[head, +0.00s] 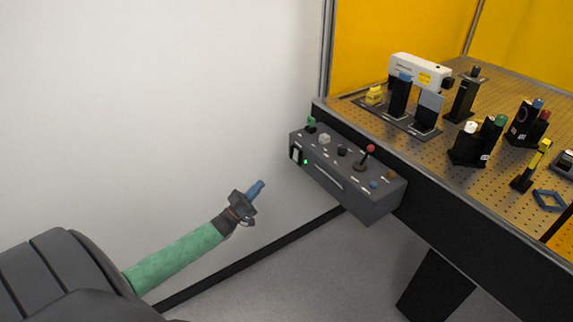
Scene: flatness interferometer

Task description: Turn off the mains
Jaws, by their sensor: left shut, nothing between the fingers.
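A dark grey control box (345,185) is fixed at the near left edge of the optical table. My left gripper (257,188) is shut and empty, with blue fingers pointing up and right. In the picture it is left of and below the box, apart from it. Which way the rocker is tipped is too small to tell. My right gripper is not in view.
The perforated optical table (500,190) bears several posts and mounts and a white laser housing (419,71). Yellow panels (400,30) stand behind it. A white wall (150,110) is at the left. The floor in front of the box is clear.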

